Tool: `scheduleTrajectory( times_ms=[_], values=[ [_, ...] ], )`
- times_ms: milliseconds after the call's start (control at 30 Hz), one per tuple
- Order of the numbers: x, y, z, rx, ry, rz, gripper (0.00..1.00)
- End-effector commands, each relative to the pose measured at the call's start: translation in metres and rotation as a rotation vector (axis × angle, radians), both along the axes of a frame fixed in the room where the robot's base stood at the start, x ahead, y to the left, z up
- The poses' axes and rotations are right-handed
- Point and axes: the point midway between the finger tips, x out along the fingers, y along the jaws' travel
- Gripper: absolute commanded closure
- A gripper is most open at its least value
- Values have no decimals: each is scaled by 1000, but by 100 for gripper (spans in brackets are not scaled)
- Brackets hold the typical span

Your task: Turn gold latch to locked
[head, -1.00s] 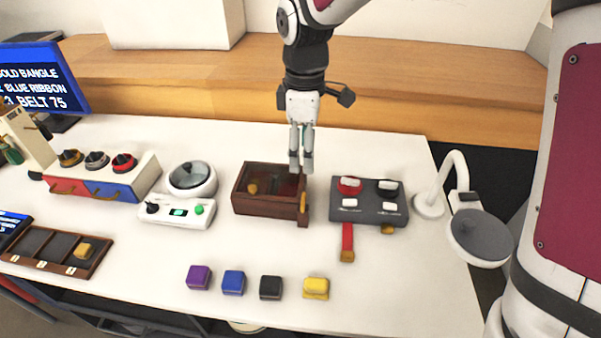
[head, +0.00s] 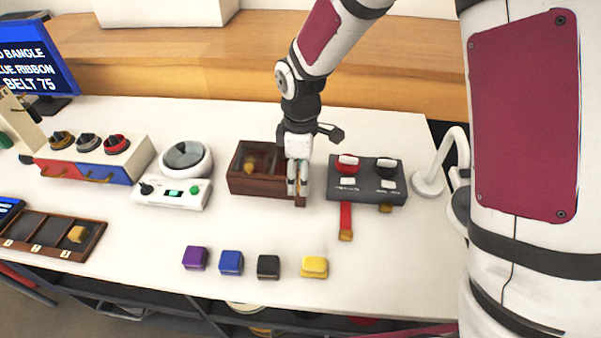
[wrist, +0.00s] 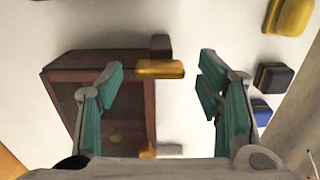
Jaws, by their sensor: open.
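The dark brown wooden box (head: 243,183) stands in the middle of the table, with a small gold item visible inside. The gold latch (wrist: 160,69) is a short bar at the box's edge in the wrist view. It lies between my open fingers, with a gap on both sides. My gripper (wrist: 160,66) is open and empty. In the head view my gripper (head: 297,190) points down at the box's right end and hides most of the latch. A second gold piece (wrist: 148,150) shows lower in the wrist view, partly cut off by my gripper.
Right of the box is a grey control box (head: 366,196) with red and black switches. A white dial unit (head: 172,193) stands to the left. Purple, blue, black and yellow blocks (head: 314,267) sit in front. A white lamp (head: 428,183) stands at right. Table between box and blocks is clear.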

Motion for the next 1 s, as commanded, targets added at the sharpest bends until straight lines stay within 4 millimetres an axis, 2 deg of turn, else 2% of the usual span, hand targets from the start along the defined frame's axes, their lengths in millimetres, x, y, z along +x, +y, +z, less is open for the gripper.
scheduleTrajectory(
  times_ms=[267, 367, 500, 767, 1000],
  values=[
    [0, 0, -2, 0, 0, 0, 40],
    [0, 0, -2, 0, 0, 0, 58],
    [0, 0, -2, 0, 0, -1, 88],
    [0, 0, -2, 0, 0, -14, 88],
    [0, 0, -1, -1, 0, -107, 88]
  ],
)
